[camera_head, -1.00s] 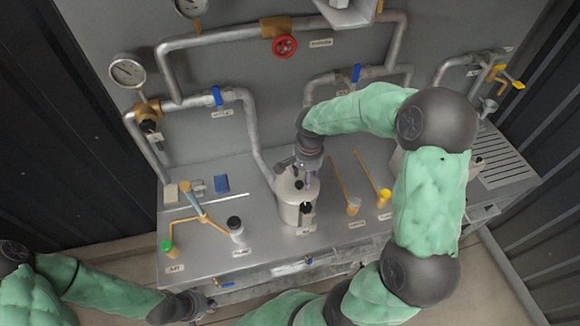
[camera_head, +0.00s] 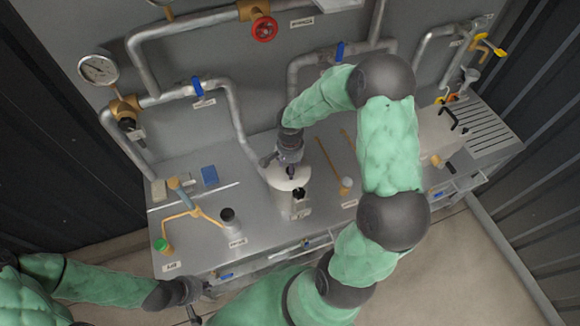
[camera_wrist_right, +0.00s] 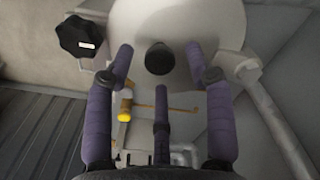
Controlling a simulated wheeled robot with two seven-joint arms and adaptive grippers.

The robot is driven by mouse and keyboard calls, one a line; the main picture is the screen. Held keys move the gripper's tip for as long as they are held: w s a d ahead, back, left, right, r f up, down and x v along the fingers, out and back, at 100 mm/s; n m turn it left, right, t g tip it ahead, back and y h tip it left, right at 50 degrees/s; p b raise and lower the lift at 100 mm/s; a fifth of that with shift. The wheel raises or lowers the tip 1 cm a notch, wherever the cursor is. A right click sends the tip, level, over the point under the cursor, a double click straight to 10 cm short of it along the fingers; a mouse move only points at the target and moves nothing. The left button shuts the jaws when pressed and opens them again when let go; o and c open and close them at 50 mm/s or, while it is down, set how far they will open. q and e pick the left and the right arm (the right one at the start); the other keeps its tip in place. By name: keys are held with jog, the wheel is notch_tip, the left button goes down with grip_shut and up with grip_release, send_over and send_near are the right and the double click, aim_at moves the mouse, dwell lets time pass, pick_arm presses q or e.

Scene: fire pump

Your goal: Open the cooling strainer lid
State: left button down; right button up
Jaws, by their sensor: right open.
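The cooling strainer (camera_head: 281,204) is a pale cylindrical pot at the middle of the bench. Its round white lid (camera_wrist_right: 215,25) fills the top of the right wrist view, with a small black knob (camera_wrist_right: 159,58) on it. A larger black faceted knob (camera_wrist_right: 80,37) sits beside the lid's edge. My right gripper (camera_head: 291,172) is directly over the pot. In the right wrist view its open purple fingers (camera_wrist_right: 160,70) stand around the small knob, with gaps visible. I cannot tell whether the lid is seated. My left gripper (camera_head: 192,292) is low at the bench's front edge; its fingers are unclear.
Pipes with a red handwheel (camera_head: 264,29) run along the back panel. My right arm covers part of the bench's right side.

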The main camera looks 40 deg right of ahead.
jog(key=shift+f, duration=0.6)
grip_shut()
